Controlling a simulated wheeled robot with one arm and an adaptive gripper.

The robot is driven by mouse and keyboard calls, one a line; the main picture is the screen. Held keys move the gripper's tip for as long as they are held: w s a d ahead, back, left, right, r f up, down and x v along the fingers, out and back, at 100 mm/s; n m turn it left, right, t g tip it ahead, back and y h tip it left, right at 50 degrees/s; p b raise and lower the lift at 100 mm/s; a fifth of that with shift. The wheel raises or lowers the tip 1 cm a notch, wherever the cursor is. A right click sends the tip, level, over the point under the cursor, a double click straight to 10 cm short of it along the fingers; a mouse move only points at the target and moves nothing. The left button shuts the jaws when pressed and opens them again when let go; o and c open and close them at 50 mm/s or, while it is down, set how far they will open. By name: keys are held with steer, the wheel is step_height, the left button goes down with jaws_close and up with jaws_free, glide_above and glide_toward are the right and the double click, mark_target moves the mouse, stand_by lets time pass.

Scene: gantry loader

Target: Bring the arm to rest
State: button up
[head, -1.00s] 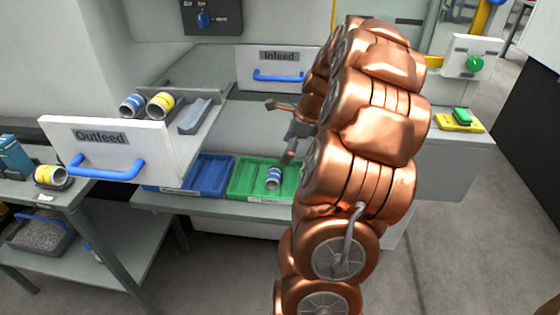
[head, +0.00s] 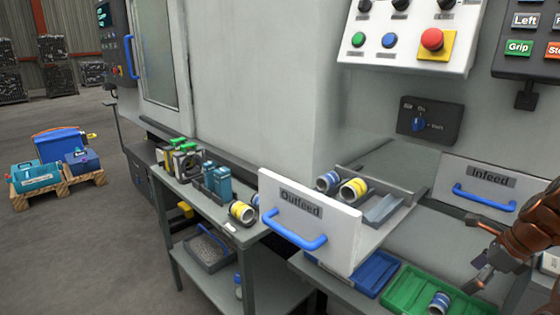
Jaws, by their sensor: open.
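My copper-coloured arm (head: 535,232) shows only at the right edge of the head view, and most of it is out of the picture. My gripper (head: 481,252) is in front of the Infeed drawer, above the green tray (head: 405,290). It is open, and I see nothing between its fingers. A can with a blue and white label (head: 438,302) lies in the green tray, below the gripper and apart from it.
The open Outfeed drawer (head: 335,235) holds two cans and juts out left of the arm. A blue tray (head: 375,272) is beside the green one. A side table (head: 235,235) with bottles and a can stands further left. Open floor lies at far left.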

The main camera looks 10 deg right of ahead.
steer(key=s+a+n+g, duration=0.1)
steer(key=a+n+g, duration=0.1)
steer(key=a+n, duration=0.75)
steer(key=s+a+n+g, duration=0.2)
steer(key=a+n, duration=0.3)
steer(key=a, duration=1)
steer(key=s+a+f+n+g+h, duration=0.25)
steer(key=s+a+n, duration=0.75)
steer(key=s+n, duration=0.5)
step_height(320, 180, up, 24)
steer(key=s+t+p, duration=0.1)
steer(key=s+p, duration=0.1)
steer(key=p, duration=2)
steer(key=shift+a+f+m+p, duration=0.15)
steer(key=shift+m+p, duration=0.2)
